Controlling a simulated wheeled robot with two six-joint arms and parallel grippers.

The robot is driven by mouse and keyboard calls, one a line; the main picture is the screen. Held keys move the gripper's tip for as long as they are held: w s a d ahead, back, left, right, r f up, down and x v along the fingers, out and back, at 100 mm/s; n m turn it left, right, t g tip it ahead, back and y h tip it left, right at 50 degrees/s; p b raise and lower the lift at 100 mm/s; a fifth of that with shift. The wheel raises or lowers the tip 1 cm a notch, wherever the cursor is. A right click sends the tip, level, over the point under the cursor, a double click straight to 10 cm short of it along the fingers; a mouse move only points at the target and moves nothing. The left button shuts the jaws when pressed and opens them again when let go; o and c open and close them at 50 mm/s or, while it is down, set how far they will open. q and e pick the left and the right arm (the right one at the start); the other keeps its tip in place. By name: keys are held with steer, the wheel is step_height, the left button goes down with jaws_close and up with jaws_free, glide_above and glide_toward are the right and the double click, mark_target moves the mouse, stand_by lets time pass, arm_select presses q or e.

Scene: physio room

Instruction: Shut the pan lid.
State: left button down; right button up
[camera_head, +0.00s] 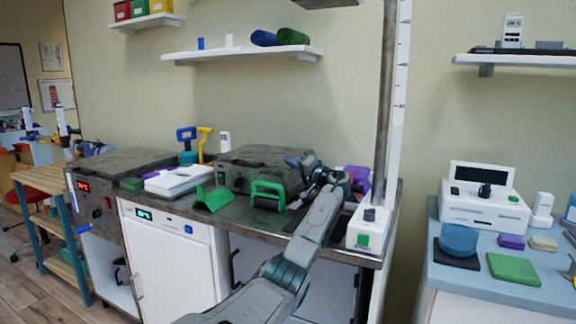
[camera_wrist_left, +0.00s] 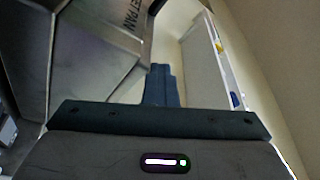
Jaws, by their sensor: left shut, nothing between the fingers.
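A dark grey metal pan unit (camera_head: 245,172) stands on the counter, with a flat, worn-looking top. Metal panels with lettering ending in "PAN" (camera_wrist_left: 112,45) fill the upper left of the left wrist view. My left gripper (camera_head: 297,161) is at the right end of the unit in the head view, shut and empty. Its fingers (camera_wrist_left: 161,85) show together in the wrist view, to the right of the lettered metal. I cannot tell whether they touch it. The arm and gripper hide the unit's right end, and how far the lid stands open is unclear. My right gripper is out of view.
A green-handled item (camera_head: 267,192) and a green wedge (camera_head: 212,199) sit in front of the unit. A white device (camera_head: 179,180) is to the left. A white control box (camera_head: 368,226) and pole (camera_head: 385,110) stand right of my arm. A shelf (camera_head: 243,54) hangs above.

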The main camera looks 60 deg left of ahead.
arm_select(q)
steer(key=shift+d+f, duration=0.2)
steer(key=shift+f, duration=0.5)
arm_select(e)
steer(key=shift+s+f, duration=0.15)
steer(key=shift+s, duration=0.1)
arm_select(q)
steer(key=shift+f, duration=0.1)
steer(key=shift+d, duration=0.15)
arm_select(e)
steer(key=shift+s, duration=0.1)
arm_select(q)
steer(key=s+d+r+b, duration=0.1)
steer(key=s+d+r, duration=0.5)
steer(key=s+d, duration=0.4)
steer(key=shift+s+d+r, duration=0.15)
steer(key=shift+s+d, duration=0.05)
steer(key=shift+d, duration=1)
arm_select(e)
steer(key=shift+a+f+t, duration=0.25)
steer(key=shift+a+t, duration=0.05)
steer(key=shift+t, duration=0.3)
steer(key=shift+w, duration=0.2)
